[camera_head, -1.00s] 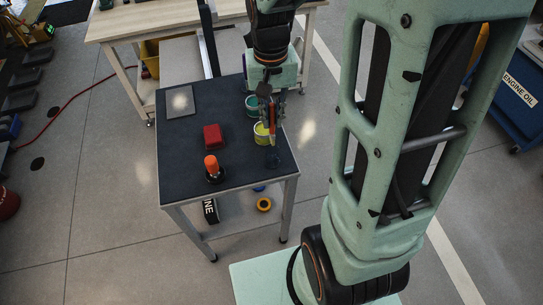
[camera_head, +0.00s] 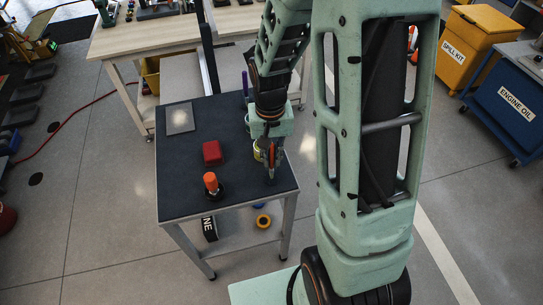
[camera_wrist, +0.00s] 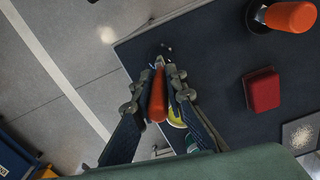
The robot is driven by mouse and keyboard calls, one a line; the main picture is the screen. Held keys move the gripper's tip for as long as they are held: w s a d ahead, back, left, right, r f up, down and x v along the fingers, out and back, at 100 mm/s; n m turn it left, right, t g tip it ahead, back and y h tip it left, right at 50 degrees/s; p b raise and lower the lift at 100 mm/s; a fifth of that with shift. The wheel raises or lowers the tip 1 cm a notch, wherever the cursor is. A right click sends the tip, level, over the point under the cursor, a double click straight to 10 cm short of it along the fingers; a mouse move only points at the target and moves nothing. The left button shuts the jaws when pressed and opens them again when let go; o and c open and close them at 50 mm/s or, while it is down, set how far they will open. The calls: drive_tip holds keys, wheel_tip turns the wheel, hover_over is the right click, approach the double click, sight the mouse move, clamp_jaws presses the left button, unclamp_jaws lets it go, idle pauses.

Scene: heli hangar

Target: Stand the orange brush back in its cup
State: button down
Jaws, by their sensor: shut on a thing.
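My gripper (camera_head: 270,172) reaches down over the front right part of a dark-topped table (camera_head: 185,150). In the wrist view its two fingers (camera_wrist: 165,75) are shut on the orange brush (camera_wrist: 158,95). The brush's orange handle lies between the fingers, and its far end is near a small dark item (camera_wrist: 166,49) that I cannot make out clearly. A yellow-green cup (camera_head: 257,151) stands just behind the gripper, partly hidden; it also shows in the wrist view (camera_wrist: 174,116) behind a finger. A teal cup (camera_wrist: 191,143) is mostly hidden there.
A red block (camera_head: 212,152) and an orange-topped item on a black base (camera_head: 211,183) stand left of my gripper. A grey plate (camera_head: 180,118) lies at the table's back left. A workbench (camera_head: 150,38) stands behind.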

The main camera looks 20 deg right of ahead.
drive_tip(key=shift+f+b, duration=0.45)
drive_tip(key=shift+f, duration=0.1)
drive_tip(key=c, duration=1.9)
unclamp_jaws()
drive_tip(key=shift+c, duration=0.2)
drive_tip(key=shift+r+p, duration=0.5)
drive_tip(key=shift+r, duration=0.05)
wheel_tip(320, 180, up, 11)
drive_tip(key=shift+f, duration=0.2)
